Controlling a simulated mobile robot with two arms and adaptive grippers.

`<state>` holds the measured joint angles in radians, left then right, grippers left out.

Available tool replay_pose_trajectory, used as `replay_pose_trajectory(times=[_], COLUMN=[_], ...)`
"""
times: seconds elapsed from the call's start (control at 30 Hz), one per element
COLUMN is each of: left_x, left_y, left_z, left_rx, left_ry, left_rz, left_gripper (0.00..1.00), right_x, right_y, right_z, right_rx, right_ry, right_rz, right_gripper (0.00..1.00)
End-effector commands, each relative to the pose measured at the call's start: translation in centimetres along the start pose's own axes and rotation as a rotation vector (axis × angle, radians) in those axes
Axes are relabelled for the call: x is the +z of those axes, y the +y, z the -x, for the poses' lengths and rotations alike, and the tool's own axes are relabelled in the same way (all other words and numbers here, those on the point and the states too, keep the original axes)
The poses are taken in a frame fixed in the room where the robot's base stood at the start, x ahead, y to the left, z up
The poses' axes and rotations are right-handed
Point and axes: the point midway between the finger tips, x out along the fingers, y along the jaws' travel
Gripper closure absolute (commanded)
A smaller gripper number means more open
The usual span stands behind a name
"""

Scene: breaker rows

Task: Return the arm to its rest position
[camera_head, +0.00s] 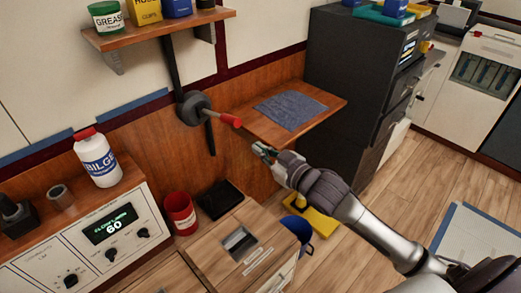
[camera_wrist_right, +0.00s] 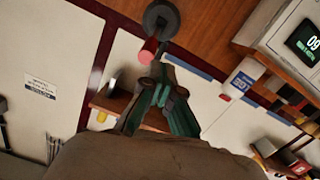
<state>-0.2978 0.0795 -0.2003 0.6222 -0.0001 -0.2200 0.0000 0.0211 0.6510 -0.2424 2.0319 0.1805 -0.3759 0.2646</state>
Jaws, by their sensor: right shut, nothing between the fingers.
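My right arm (camera_head: 340,205) reaches in from the lower right of the head view. Its gripper (camera_head: 262,151) is shut and empty, in front of the wooden wall and just below the small shelf with a blue cloth. A dark round hub (camera_head: 194,108) with a red-tipped lever (camera_head: 229,120) is on the wall, up and left of the gripper. They look apart in the head view. In the wrist view the shut fingers (camera_wrist_right: 160,78) point toward the red lever tip (camera_wrist_right: 148,52), which lies just past them; the exact gap is unclear. My left gripper is not in view.
The wooden shelf (camera_head: 265,131) with the cloth (camera_head: 290,110) is close above the gripper. A dark cabinet (camera_head: 345,80) stands behind. A wooden box (camera_head: 215,255), red can (camera_head: 180,212) and white control panel (camera_head: 95,240) lie left. Open floor (camera_head: 405,195) shows at right.

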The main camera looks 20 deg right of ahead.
Motion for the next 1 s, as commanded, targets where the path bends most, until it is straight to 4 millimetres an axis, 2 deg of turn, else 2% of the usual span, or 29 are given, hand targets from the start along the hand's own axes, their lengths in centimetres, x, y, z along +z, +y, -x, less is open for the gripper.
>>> replay_pose_trajectory(times=[0.5,0.57,0.63,0.67,0.77,0.87,0.9,0.97,1.0], left_x=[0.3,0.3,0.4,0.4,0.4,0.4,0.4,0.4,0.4], left_y=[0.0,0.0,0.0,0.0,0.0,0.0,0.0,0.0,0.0], left_z=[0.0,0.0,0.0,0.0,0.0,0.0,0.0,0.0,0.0], left_rx=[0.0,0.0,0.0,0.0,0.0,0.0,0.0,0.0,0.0], left_ry=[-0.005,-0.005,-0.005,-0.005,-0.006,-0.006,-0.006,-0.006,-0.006], left_rz=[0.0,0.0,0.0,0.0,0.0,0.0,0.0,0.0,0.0], left_gripper=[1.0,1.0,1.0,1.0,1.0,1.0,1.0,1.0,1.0], right_x=[0.0,0.4,1.8,2.9,8.2,15.7,18.8,23.2,26.1], right_y=[0.0,0.1,0.3,0.5,1.1,1.2,1.1,0.6,0.1], right_z=[0.0,-0.1,-0.3,-0.4,-0.6,-0.1,0.4,1.5,2.4], right_rx=[0.0,0.003,0.013,0.02,0.053,0.089,0.101,0.115,0.122], right_ry=[0.0,-0.006,-0.03,-0.047,-0.136,-0.26,-0.313,-0.389,-0.441], right_rz=[0.0,-0.002,-0.01,-0.014,-0.034,-0.061,-0.07,-0.084,-0.091], right_gripper=[1.0,1.0,1.0,1.0,1.0,1.0,1.0,1.0,1.0])
